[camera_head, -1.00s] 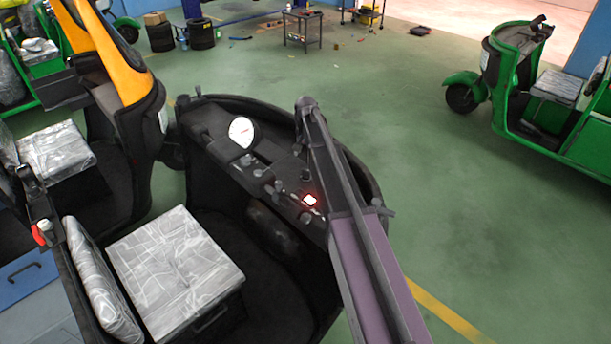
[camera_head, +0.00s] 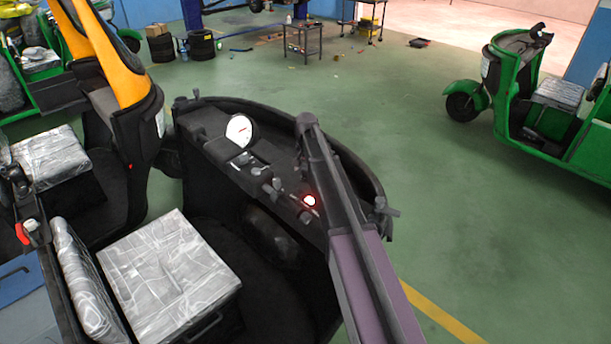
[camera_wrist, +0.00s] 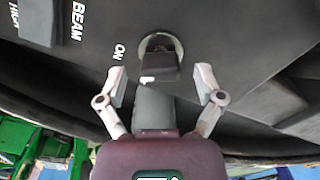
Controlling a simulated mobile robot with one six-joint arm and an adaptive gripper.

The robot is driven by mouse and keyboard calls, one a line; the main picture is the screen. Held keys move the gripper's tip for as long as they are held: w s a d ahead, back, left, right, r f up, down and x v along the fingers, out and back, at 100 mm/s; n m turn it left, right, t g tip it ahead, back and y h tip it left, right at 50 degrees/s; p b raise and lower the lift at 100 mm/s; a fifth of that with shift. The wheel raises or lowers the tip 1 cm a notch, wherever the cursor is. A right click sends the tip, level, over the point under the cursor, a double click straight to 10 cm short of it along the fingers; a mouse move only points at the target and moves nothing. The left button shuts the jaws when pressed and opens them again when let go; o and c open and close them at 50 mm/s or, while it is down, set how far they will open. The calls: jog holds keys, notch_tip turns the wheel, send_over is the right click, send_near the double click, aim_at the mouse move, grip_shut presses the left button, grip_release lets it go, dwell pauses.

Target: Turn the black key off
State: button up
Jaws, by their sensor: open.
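The black key (camera_wrist: 162,66) sits in a round silver-rimmed lock on the dark dashboard in the wrist view. A white "ON" label (camera_wrist: 118,52) is to its left. A small white mark shows at the key's lower edge, too small to read. My gripper (camera_wrist: 161,82) is open, with one fingertip low on each side of the key and visible gaps between them. I see no contact. In the head view the dashboard (camera_head: 225,150) carries a white dial and several knobs; my arm crosses its right part. I cannot single out the key there.
A red light (camera_head: 310,200) glows on the dashboard beside my arm. A silver-wrapped seat (camera_head: 170,275) is at lower left. Green floor (camera_head: 460,200) is open to the right, with a green rickshaw (camera_head: 545,95) beyond. In the wrist view a "BEAM" switch (camera_wrist: 38,22) is at upper left.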

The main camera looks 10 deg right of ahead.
jog(key=shift+f, duration=0.4)
jog(key=shift+c, duration=0.2)
jog(key=c, duration=1.1)
